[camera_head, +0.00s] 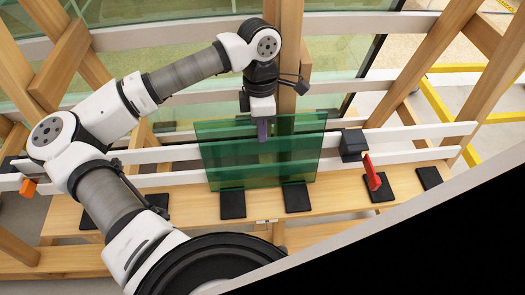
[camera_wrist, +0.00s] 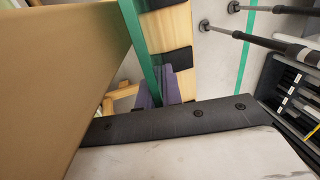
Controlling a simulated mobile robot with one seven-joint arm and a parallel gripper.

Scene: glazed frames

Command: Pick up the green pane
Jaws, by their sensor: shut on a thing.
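The green pane (camera_head: 230,160) is a see-through green sheet standing upright in the middle of the head view, its lower edge by two black pads on a wooden ledge. It shows edge-on as a green strip in the wrist view (camera_wrist: 139,35). My gripper (camera_head: 263,131) comes down from above onto the pane's top edge, near its middle. Its purple fingers (camera_wrist: 160,92) are shut on the pane, one on each side. Whether the pane's lower edge touches the pads cannot be told.
A wooden ledge (camera_head: 330,192) carries several black pads (camera_head: 232,204). A red piece (camera_head: 371,172) stands on a pad to the right, near a black block (camera_head: 353,145). White rails (camera_head: 420,132) and wooden posts (camera_head: 290,60) rise close behind the pane and my gripper.

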